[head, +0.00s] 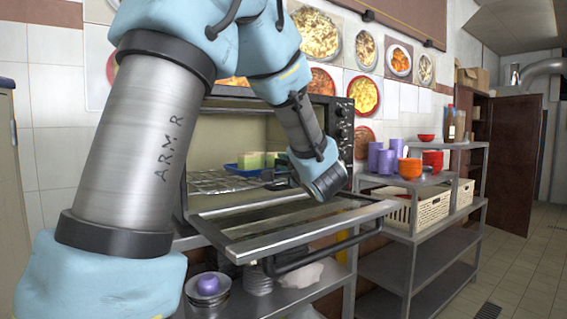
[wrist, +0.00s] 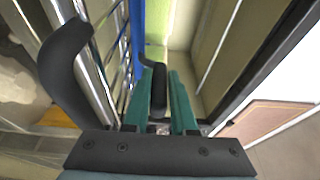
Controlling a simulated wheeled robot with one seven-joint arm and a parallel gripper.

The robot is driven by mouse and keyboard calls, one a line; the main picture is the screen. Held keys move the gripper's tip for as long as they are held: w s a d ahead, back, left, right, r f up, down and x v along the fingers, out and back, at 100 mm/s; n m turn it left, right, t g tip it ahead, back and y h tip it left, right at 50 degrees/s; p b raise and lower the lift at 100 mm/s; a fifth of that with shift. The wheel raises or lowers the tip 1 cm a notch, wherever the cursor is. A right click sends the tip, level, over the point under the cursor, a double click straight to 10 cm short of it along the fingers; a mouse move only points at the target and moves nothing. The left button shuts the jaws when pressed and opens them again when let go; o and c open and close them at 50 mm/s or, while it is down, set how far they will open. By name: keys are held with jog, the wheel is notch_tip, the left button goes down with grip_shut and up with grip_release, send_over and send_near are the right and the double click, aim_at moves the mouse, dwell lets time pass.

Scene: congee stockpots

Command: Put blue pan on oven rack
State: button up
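The blue pan (head: 236,171) is inside the open oven, with its rim also in the wrist view (wrist: 138,28). Green and pale yellow blocks (head: 252,160) show in or just behind it. The wire oven rack (head: 212,182) is at the pan's left and below it; I cannot tell whether the pan touches it. My gripper (wrist: 160,92) reaches into the oven from the right. Its teal fingers lie on both sides of the pan's black handle (wrist: 159,82) and look closed on it. In the head view my wrist hides most of the fingers.
The oven door (head: 290,222) is folded down, below my forearm, with a black handle (head: 315,252) along its front. The oven's side wall (wrist: 270,65) is close on the right in the wrist view. A metal shelf with purple cups (head: 385,160) and red bowls (head: 411,168) stands right.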

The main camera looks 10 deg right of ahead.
jog(key=o, duration=0.5)
jog(key=shift+f, duration=0.1)
